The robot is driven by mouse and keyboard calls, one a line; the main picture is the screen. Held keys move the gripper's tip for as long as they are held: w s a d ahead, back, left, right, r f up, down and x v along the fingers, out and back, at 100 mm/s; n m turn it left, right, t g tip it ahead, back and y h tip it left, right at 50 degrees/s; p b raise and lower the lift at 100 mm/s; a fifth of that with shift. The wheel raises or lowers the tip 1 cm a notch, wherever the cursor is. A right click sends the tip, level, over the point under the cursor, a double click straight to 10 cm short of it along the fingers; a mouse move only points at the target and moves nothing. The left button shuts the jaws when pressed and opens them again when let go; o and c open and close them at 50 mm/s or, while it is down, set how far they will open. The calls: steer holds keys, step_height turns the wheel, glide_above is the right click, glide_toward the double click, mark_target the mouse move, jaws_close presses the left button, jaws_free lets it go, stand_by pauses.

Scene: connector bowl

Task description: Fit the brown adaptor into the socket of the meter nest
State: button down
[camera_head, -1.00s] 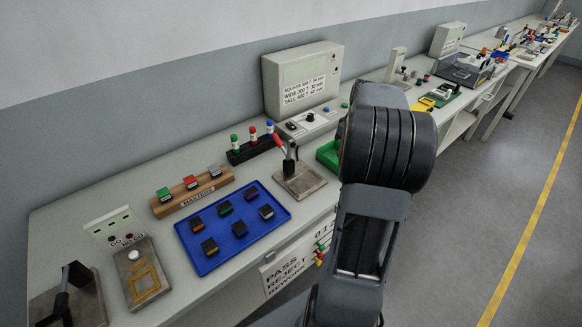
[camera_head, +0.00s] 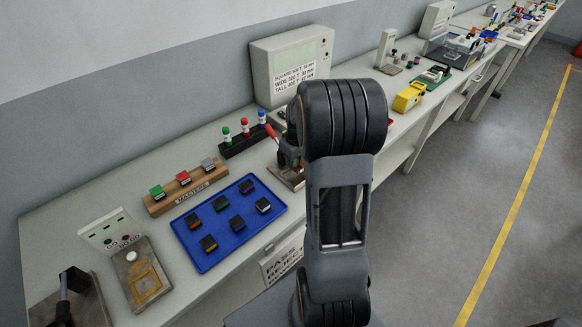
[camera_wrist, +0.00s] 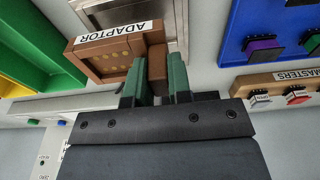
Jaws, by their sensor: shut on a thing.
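The brown adaptor (camera_wrist: 112,56), a block with a white ADAPTOR label and several small yellowish dots on its face, is in the upper left of the wrist view. My gripper (camera_wrist: 158,84) has its green fingers shut on a brown upright part of it. I cannot make out the socket of the meter nest for certain. In the head view my arm hides the gripper and adaptor. The grey meter box (camera_head: 292,70) stands at the back of the bench.
A red-handled lever fixture (camera_head: 283,150) is partly behind my arm. A blue tray (camera_head: 225,243) with several small blocks and a wooden MASTERS rack (camera_head: 190,192) stand to the left. A green bin (camera_wrist: 40,50) is at the wrist view's left.

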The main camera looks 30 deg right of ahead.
steer(key=shift+w+a+f, duration=0.1)
steer(key=shift+a+f, duration=0.2)
steer(key=shift+f, duration=0.05)
steer(key=f, duration=0.3)
steer(key=shift+w+a, duration=0.1)
steer(key=shift+a, duration=0.15)
steer(key=shift+f, duration=0.35)
steer(key=c, duration=1.1)
jaws_free()
steer(key=shift+o, duration=0.2)
